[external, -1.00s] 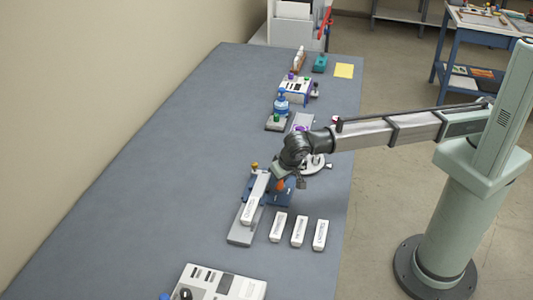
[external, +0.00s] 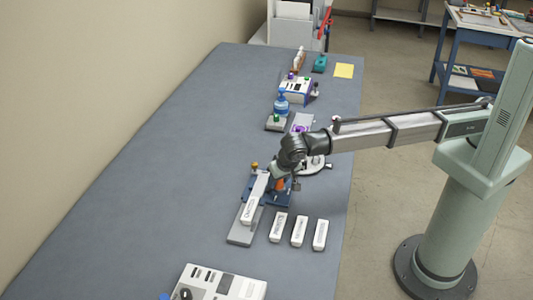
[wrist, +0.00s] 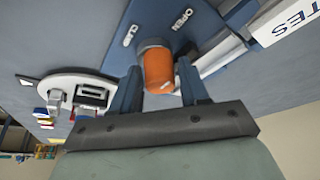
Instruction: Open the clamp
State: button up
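The clamp is a blue plate (external: 254,192) with an orange handle (external: 280,185) near its right side. The wrist view shows the orange handle (wrist: 160,72) close up, on a grey round mount, with "OPEN" lettering on the blue plate (wrist: 150,18) beside it. My gripper (external: 279,177) is over the handle. In the wrist view, my gripper's two blue fingers (wrist: 160,85) are apart, one on each side of the handle. A narrow gap seems to show beside the left finger; contact on the right cannot be made out.
A white labelled bar (external: 256,195) lies along a grey rail (external: 241,232) beside the handle. Several white labelled blocks (external: 298,231) stand just in front. The table's left side is clear.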

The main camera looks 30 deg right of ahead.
jog(key=shift+o, duration=1.2)
jog(key=v, duration=1.4)
jog(key=shift+f, duration=0.15)
